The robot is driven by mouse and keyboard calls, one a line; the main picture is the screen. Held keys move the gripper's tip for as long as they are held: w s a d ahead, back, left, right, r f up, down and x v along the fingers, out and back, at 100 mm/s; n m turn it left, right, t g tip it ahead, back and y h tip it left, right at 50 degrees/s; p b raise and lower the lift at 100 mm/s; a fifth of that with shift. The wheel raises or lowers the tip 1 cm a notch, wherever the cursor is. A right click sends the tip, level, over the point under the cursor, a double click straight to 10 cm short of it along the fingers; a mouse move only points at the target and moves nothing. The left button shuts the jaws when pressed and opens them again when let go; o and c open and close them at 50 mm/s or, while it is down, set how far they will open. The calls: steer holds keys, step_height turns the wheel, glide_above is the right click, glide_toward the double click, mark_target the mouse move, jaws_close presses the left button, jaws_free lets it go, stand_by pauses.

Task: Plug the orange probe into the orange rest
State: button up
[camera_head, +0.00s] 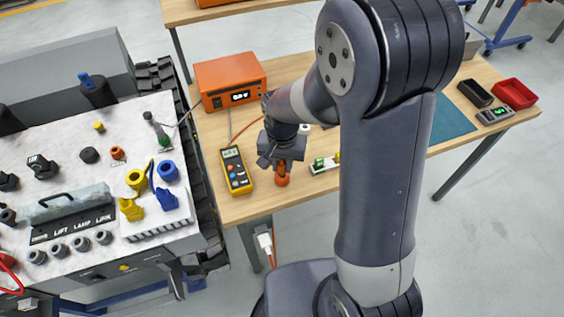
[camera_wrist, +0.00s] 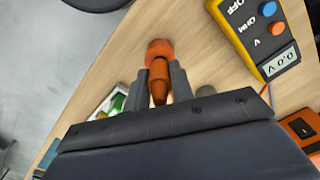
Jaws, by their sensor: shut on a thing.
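My gripper (camera_head: 281,160) (camera_wrist: 158,85) is shut on the orange probe (camera_wrist: 158,82), low over the near edge of the wooden table. In the wrist view the probe lies between the two dark fingers. A wider round orange piece (camera_wrist: 159,49) (camera_head: 282,181), which looks like the orange rest, is at the probe's far end, at table level. The probe and this piece line up and appear to meet. I cannot tell how deep the probe sits in it. The fingers hide part of the probe.
A yellow multimeter (camera_head: 236,171) (camera_wrist: 262,35) lies close left of my gripper in the head view. An orange bench unit (camera_head: 228,80) is behind it. A small strip with green parts (camera_head: 322,164) is close right. The carrier's socket panel (camera_head: 95,135) stands left.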

steer(key=shift+f+b, duration=0.55)
steer(key=shift+f, duration=0.25)
steer(key=o, duration=1)
steer(key=shift+r, duration=0.1)
steer(key=shift+o, duration=0.2)
step_height(320, 180, up, 11)
steer(key=shift+f, duration=0.1)
steer(key=shift+f, duration=0.1)
step_height(320, 180, down, 11)
steer(key=shift+r, duration=0.1)
steer(key=shift+r+p, duration=0.35)
steer(key=shift+r, duration=0.1)
